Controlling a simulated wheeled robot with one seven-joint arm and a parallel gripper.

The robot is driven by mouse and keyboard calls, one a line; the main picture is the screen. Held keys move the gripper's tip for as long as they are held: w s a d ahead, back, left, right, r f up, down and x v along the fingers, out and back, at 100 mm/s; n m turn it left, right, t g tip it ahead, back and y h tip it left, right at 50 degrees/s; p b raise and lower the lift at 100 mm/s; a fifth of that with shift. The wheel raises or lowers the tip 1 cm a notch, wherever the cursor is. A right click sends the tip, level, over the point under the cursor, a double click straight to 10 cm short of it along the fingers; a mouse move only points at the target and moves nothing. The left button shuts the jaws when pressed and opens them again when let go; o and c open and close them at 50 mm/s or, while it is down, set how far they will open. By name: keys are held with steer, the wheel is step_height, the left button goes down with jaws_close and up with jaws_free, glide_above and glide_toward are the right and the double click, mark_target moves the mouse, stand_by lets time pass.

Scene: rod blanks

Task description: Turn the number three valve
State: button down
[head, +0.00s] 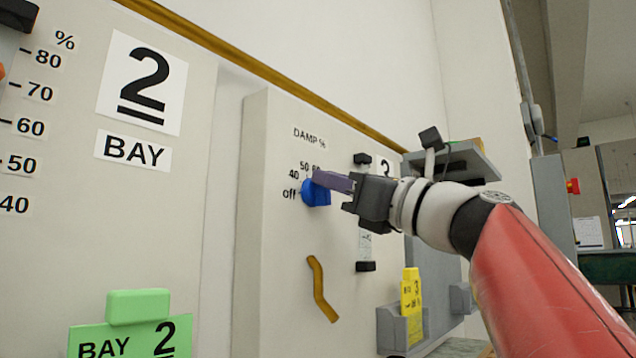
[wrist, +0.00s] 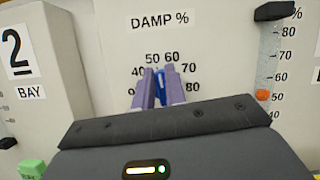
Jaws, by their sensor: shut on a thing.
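The number three panel (head: 270,250) carries a blue valve knob (head: 317,193) under the label "DAMP %", with a dial scale that includes "off", 40, 50 and 60. In the wrist view the knob (wrist: 159,88) shows as a blue strip between the two purple fingers. My gripper (head: 328,183) reaches in from the right and is shut on the knob. In the wrist view the scale reads 40 to 80 around the knob. The exact pointer setting is hidden.
A yellow bent handle (head: 320,290) sits below the knob. A vertical gauge with an orange marker (wrist: 263,95) stands right of the dial. A grey holder (head: 400,325) with a yellow number 3 tag (head: 411,293) is lower right. The bay 2 panel (head: 60,230) stands left.

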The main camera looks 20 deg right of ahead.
steer(key=n+g+p, duration=0.1)
steer(key=n+g, duration=0.1)
steer(key=n, duration=0.3)
steer(key=n+g+y+p, duration=0.1)
steer(key=n+g, duration=0.1)
steer(key=n, duration=0.3)
steer(key=n+g+y+p, duration=0.1)
steer(key=n+g, duration=0.1)
steer(key=n, duration=0.3)
steer(key=shift+s+a+f, duration=0.1)
steer(key=shift+s+a, duration=0.1)
steer(key=shift+a, duration=0.05)
steer(key=n+g, duration=0.1)
steer(key=n, duration=0.4)
steer(key=shift+a+f+g+h, duration=0.1)
steer(key=shift+f+g+h, duration=0.1)
steer(key=shift+g+h, duration=0.15)
steer(key=shift+s+f+n+g+h, duration=0.15)
steer(key=shift+n+h, duration=0.2)
steer(key=shift+n, duration=0.45)
steer(key=shift+w+n+g+h, duration=0.1)
steer(key=shift+n+h, duration=0.2)
steer(key=shift+n, duration=0.5)
steer(key=c, duration=1.4)
jaws_free()
steer(key=shift+f, duration=0.15)
steer(key=shift+s, duration=0.1)
